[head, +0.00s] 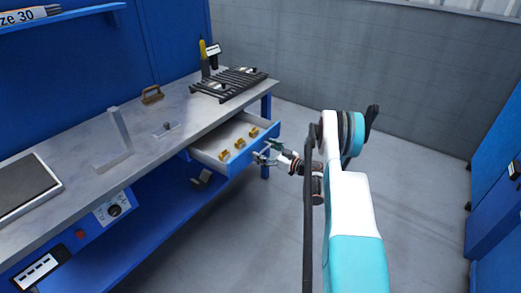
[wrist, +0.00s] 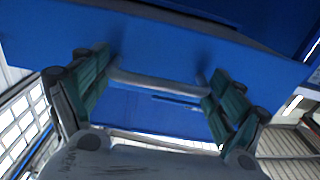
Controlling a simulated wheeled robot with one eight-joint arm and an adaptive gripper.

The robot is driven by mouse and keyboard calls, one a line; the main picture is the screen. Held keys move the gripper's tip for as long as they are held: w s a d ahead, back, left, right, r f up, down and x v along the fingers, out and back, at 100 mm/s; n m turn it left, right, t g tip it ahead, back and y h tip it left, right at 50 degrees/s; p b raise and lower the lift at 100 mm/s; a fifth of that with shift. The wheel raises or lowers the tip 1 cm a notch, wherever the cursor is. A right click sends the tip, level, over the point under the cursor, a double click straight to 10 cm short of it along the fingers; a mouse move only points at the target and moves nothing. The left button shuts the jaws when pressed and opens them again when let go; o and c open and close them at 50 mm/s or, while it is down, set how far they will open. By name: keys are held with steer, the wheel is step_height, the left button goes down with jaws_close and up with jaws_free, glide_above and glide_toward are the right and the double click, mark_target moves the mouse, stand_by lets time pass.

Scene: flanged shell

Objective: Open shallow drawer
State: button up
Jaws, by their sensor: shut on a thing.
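The shallow drawer (head: 273,136) under the right end of the workbench stands pulled out, its light interior showing several brass-coloured pieces (head: 239,143). Its blue front (wrist: 180,50) fills the upper part of the wrist view. A grey bar handle (wrist: 157,83) runs across that front. My gripper (head: 264,155) is at the drawer front in the head view. In the wrist view my gripper (wrist: 159,78) has its green-padded fingers at both ends of the handle, shut on it. The exact contact is partly hidden by the fingers.
The workbench top (head: 70,151) carries a grey angle bracket (head: 115,142), a brown-handled block (head: 152,94) and a black slatted rack (head: 230,84). A blue lower shelf (head: 140,225) lies beneath. Open floor (head: 270,230) lies in front of the drawer; a blue cabinet (head: 500,210) stands at right.

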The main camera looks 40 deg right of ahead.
steer(key=shift+s, duration=0.15)
steer(key=o, duration=1.3)
steer(key=shift+d, duration=0.1)
steer(key=v, duration=1.2)
